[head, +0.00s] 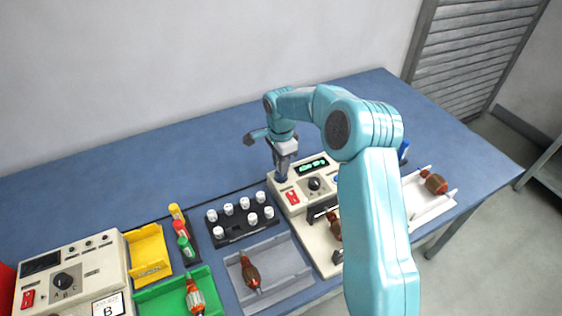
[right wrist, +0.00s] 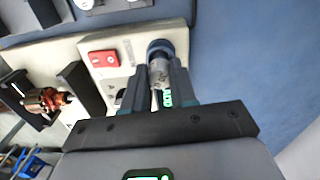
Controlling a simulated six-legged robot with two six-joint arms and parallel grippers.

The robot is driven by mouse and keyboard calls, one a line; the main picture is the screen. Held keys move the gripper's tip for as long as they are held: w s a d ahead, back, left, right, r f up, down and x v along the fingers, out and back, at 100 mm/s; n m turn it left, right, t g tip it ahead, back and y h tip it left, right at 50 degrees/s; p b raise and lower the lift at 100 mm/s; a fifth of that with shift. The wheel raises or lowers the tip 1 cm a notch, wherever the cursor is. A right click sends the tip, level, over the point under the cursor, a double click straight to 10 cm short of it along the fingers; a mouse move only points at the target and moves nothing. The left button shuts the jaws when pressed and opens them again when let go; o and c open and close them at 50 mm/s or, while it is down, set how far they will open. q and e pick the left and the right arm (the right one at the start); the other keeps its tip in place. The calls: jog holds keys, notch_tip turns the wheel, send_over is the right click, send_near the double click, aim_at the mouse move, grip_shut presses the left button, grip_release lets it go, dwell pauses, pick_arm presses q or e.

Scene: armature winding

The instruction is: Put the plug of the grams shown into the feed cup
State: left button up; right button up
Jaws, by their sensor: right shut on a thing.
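My right gripper (head: 286,162) points down at the left rear corner of the cream winding machine (head: 284,204). In the right wrist view its two fingers (right wrist: 160,84) are shut on a pale grey-white plug (right wrist: 159,73). A dark blue round cup (right wrist: 160,47) shows right at the plug's far end. I cannot tell whether the plug is inside it or only lined up with it. The machine's green display (head: 312,167) is lit, but I cannot read its digits. Several white-capped plugs (head: 244,203) stand in a black rack (head: 232,237) to the left. My left gripper is out of view.
A red switch (head: 292,197) and a black knob (head: 315,184) sit beside the gripper. A grey tray (head: 290,262) and a green tray (head: 160,297) hold armatures. A yellow tray (head: 147,250) and another control box (head: 95,270) stand left. The blue table behind is clear.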

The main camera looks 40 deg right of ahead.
jog(key=shift+f, duration=0.35)
dwell(0.4)
jog(key=o, duration=0.9)
notch_tip(320, 180, up, 16)
jog(key=shift+r+b, duration=0.2)
jog(key=shift+b, duration=0.1)
